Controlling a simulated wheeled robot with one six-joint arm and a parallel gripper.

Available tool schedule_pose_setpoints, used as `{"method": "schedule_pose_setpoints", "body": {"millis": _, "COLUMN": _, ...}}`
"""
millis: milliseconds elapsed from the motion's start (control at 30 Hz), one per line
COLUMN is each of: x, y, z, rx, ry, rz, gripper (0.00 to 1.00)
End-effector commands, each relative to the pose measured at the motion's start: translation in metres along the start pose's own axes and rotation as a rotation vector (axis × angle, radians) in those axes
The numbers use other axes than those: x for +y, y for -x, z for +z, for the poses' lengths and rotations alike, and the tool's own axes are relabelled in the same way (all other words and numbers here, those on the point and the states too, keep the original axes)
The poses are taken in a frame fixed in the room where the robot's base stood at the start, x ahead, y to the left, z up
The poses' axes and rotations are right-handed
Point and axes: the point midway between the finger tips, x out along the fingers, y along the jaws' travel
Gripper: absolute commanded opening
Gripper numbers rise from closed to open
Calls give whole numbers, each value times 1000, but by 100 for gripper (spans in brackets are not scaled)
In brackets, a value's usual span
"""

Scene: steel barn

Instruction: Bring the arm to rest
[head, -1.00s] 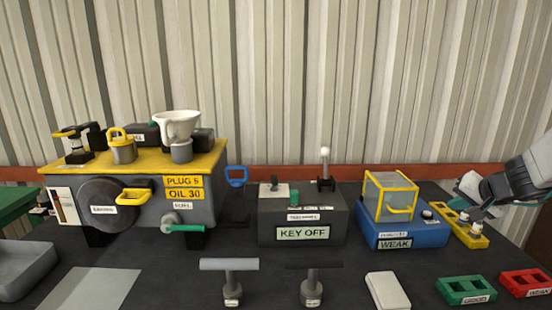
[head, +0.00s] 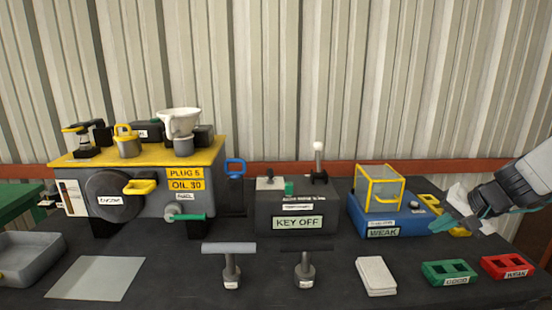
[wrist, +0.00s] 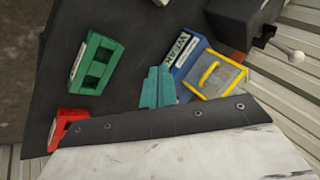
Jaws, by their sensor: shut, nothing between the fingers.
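My gripper (head: 452,220) is at the right of the head view, above the dark bench, just right of the blue tester box with the WEAK label (head: 388,231). Its teal fingers (wrist: 158,88) are shut with nothing between them. My arm reaches in from the right edge. The gripper partly hides a yellow holder (head: 432,201) behind it. The wrist view shows the blue box (wrist: 186,48) and its clear yellow-framed cover (wrist: 215,75) beside the fingers.
A white pad (head: 376,275), two T-handled tools (head: 229,266), the KEY OFF box (head: 297,211) and the engine unit (head: 140,195) stand further left.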

Motion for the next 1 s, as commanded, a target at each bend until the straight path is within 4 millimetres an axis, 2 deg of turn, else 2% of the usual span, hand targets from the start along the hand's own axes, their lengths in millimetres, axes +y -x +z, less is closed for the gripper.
{"method": "schedule_pose_setpoints", "body": {"millis": 167, "x": -14, "y": 19, "z": 61, "rx": -147, "ry": 62, "rz": 48, "gripper": 0}}
{"method": "schedule_pose_setpoints", "body": {"millis": 333, "x": -19, "y": 51, "z": 136, "rx": -301, "ry": 161, "rz": 160, "gripper": 0}}
{"method": "schedule_pose_setpoints", "body": {"millis": 500, "x": -6, "y": 98, "z": 212, "rx": -402, "ry": 309, "rz": 347, "gripper": 0}}
{"method": "schedule_pose_setpoints", "body": {"millis": 600, "x": 5, "y": 121, "z": 240, "rx": -408, "ry": 404, "rz": 439, "gripper": 0}}
{"method": "schedule_pose_setpoints", "body": {"millis": 700, "x": 11, "y": 137, "z": 257, "rx": -385, "ry": 499, "rz": 485, "gripper": 0}}
{"method": "schedule_pose_setpoints", "body": {"millis": 800, "x": 8, "y": 144, "z": 265, "rx": -349, "ry": 569, "rz": 481, "gripper": 0}}
{"method": "schedule_pose_setpoints", "body": {"millis": 1000, "x": -1, "y": 149, "z": 270, "rx": -323, "ry": 619, "rz": 455, "gripper": 0}}
